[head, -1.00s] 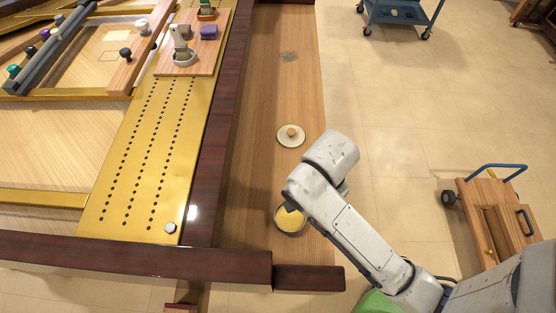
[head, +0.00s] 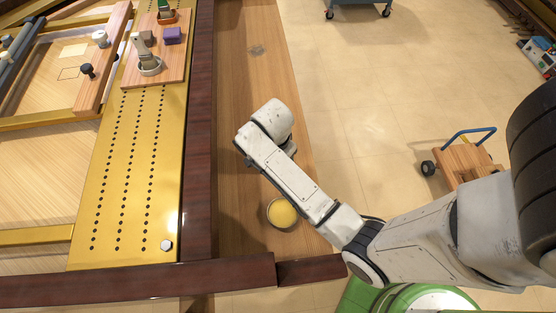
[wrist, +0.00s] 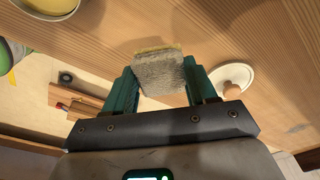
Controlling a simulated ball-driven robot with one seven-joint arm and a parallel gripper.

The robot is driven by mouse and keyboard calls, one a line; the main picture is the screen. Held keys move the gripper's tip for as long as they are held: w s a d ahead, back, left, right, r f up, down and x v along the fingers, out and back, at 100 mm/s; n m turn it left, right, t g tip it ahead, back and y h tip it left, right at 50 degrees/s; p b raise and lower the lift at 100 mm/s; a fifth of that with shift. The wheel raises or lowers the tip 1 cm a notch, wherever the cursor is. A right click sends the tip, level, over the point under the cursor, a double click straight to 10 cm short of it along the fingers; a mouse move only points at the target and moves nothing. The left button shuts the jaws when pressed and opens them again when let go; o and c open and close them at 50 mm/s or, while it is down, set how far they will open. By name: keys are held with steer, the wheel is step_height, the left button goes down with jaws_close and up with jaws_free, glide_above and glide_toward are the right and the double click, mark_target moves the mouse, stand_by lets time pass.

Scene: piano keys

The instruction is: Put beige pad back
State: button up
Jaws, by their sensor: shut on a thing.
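The beige pad (wrist: 160,74) is a rough grey-beige block with a yellowish far edge, held between the teal fingers of my gripper (wrist: 162,88) in the wrist view. My gripper is shut on it, over the wooden ledge (head: 256,90). In the head view my own arm hides the gripper and pad. A pale square (head: 74,50) and an empty dark square outline (head: 68,73) lie on the light wooden board at the upper left.
A bowl of yellow stuff (head: 282,213) stands on the ledge, near my arm. A round knobbed lid (wrist: 232,78) lies right of my gripper in the wrist view. A small wooden board (head: 128,74) carries several items on the gold plate (head: 125,175).

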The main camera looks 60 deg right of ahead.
steer(key=shift+w+d+f, duration=0.25)
steer(key=shift+w+f, duration=0.05)
steer(key=shift+f, duration=0.1)
steer(key=shift+w+d+f, duration=0.1)
steer(key=shift+f, duration=1.65)
steer(key=shift+f, duration=0.1)
steer(key=o, duration=1)
